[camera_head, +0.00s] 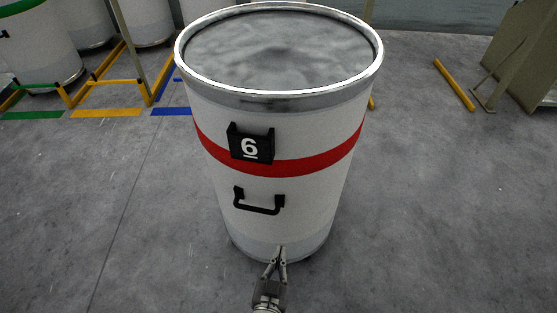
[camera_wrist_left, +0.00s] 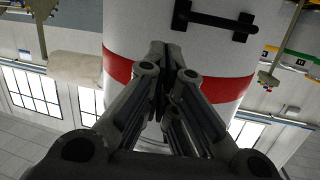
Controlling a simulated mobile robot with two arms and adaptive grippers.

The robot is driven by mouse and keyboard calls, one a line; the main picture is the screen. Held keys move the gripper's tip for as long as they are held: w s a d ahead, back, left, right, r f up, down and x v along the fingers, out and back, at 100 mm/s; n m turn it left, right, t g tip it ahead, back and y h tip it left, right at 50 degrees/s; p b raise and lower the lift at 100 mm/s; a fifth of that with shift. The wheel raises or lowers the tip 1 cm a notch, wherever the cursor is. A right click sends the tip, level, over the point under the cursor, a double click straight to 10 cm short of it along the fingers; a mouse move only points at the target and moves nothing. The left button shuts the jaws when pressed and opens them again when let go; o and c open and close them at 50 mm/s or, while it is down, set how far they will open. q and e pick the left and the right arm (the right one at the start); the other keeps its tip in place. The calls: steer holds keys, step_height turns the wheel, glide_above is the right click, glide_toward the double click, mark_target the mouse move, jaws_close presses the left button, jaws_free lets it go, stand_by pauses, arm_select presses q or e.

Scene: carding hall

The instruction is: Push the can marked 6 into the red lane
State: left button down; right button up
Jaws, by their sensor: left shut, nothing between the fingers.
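The can marked 6 (camera_head: 310,195) stands upright on the floor in the middle of the head view. It is white with a red band, a metal rim, a black number plate and a black handle, and is filled with pale grey fibre. It also shows in the left wrist view (camera_wrist_left: 222,58), upside down. My left gripper (camera_head: 281,249) is shut and empty in front of the can's lower side, below the handle. Its fingertips (camera_wrist_left: 158,48) look close to the can; I cannot tell whether they touch. I see no red lane in the head view. My right gripper is out of view.
Green (camera_head: 32,115), yellow (camera_head: 106,113) and blue (camera_head: 171,111) floor marks lie behind the can at left, with yellow rails. Other white cans (camera_head: 38,45) stand there. A yellow bar (camera_head: 454,84) lies at right beside a greenish machine (camera_head: 525,50). Floor on both sides is clear.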

arm_select(q)
step_height(320, 180, up, 12)
steer(key=w+n+t+y+p, duration=0.1)
steer(key=w+n+t+y, duration=0.1)
steer(key=n+y, duration=0.1)
steer(key=w+b, duration=0.2)
steer(key=w, duration=0.6)
steer(key=shift+w+r, duration=0.2)
steer(key=shift+w, duration=0.1)
